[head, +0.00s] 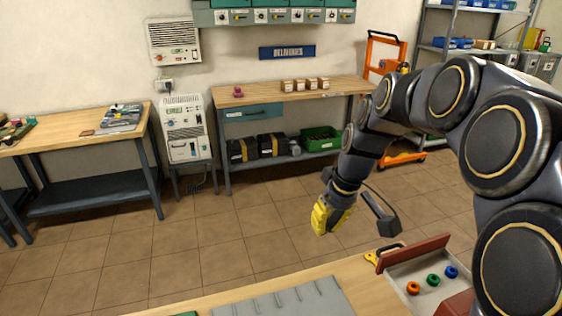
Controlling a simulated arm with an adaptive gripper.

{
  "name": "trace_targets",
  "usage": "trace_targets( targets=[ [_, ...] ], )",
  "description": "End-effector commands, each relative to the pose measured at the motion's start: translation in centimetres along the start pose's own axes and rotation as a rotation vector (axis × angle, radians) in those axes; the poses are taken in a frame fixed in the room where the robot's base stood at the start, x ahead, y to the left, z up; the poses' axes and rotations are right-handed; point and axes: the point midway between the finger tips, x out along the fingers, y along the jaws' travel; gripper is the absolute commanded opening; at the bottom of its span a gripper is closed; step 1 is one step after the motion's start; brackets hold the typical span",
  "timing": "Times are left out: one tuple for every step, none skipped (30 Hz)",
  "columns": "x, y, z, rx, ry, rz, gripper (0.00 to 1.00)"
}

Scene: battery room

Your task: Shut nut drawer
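The nut drawer (413,252) is at the lower right, with reddish-brown walls and a pale grey inside. It stands open enough to show an orange nut (413,288), a green nut (433,279) and a blue nut (451,271). A dark handle (391,248) shows at its far left end. My gripper (326,222), with yellow fingers, hangs in the air up and left of the drawer, apart from it. The spacing of its fingers is too small to judge, and I see nothing held.
A near wooden bench (368,287) carries a grey ribbed mat (285,300) left of the drawer. A small yellow item (371,258) lies by the handle. Open tiled floor (240,245) lies beyond. A far workbench (290,90) and a white cabinet (185,130) stand at the wall.

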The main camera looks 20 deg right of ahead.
Motion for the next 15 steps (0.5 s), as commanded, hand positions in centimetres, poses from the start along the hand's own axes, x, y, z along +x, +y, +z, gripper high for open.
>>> trace_targets(
  targets=[
    [0.5, 3.5, -1.4, 0.019, 0.036, 0.009, 0.00],
    [0.9, 5.3, -2.0, 0.024, 0.053, 0.017, 0.00],
    [1.1, 7.8, -2.7, 0.031, 0.082, 0.033, 0.00],
    [1.4, 9.6, -2.9, 0.038, 0.095, 0.042, 0.00],
    [1.5, 11.4, -3.1, 0.042, 0.112, 0.056, 0.00],
    [1.9, 13.6, -3.2, 0.050, 0.126, 0.072, 0.00],
    [2.0, 15.0, -3.2, 0.054, 0.135, 0.084, 0.00],
    [2.1, 16.4, -3.1, 0.059, 0.145, 0.097, 0.00],
    [2.4, 18.0, -2.9, 0.065, 0.154, 0.111, 0.00],
    [2.5, 18.9, -2.8, 0.068, 0.158, 0.120, 0.00],
    [2.6, 19.7, -2.6, 0.071, 0.162, 0.128, 0.00],
    [2.6, 20.6, -2.5, 0.072, 0.167, 0.138, 0.00],
    [2.7, 21.0, -2.5, 0.072, 0.169, 0.144, 0.00],
    [2.7, 21.4, -2.4, 0.074, 0.171, 0.148, 0.00],
    [2.9, 21.7, -2.4, 0.074, 0.172, 0.151, 0.00]
  ],
)
